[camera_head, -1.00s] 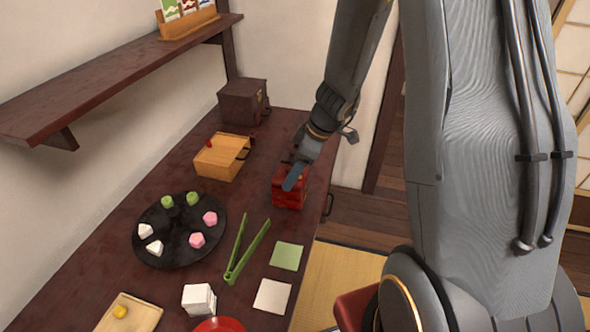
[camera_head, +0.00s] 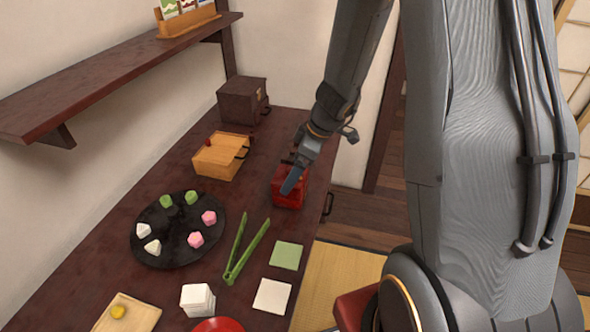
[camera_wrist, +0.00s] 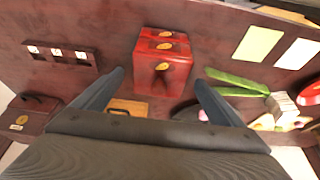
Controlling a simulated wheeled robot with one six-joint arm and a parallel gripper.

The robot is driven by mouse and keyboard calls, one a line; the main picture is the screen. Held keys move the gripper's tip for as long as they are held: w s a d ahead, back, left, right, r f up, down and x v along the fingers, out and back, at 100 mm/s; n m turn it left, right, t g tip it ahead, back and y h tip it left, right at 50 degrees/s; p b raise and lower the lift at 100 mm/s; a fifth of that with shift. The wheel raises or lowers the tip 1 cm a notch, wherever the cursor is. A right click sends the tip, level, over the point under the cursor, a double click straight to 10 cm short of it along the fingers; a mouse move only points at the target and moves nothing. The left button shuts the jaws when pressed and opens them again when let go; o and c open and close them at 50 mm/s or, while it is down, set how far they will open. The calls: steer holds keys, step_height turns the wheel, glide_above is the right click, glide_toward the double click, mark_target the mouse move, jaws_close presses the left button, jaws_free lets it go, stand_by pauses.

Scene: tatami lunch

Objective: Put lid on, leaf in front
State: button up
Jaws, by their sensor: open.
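A red lacquer box (camera_head: 287,198) stands near the right edge of the dark table. In the wrist view the red box (camera_wrist: 178,78) shows several gold marks on its top and facing side. Its upper part looks like a lid (camera_wrist: 182,40) resting on it, but I cannot tell if it is fully seated. The marks are too small to confirm as leaves. My gripper (camera_head: 288,186) is just over the box in the head view and hides part of it. In the wrist view my gripper (camera_wrist: 160,88) is open, with one finger on each side of the box.
A wooden box (camera_head: 218,160) and a dark chest (camera_head: 240,102) stand behind. A black round tray (camera_head: 178,250) with sweets, green tongs (camera_head: 240,255), green (camera_head: 286,256) and white squares (camera_head: 272,296), and a white block (camera_head: 197,300) lie nearer. A shelf (camera_head: 110,75) overhangs at left.

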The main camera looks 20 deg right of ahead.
steer(key=shift+v, duration=3.9)
steer(key=shift+s, duration=0.15)
steer(key=s+a+r+m+g+h, duration=0.1)
steer(key=s+a+m+h, duration=0.1)
steer(key=s+m, duration=0.9)
steer(key=shift+s+a+r+g+h, duration=0.3)
steer(key=shift+s+h, duration=0.5)
steer(key=shift+s, duration=1.25)
steer(key=shift+f, duration=0.1)
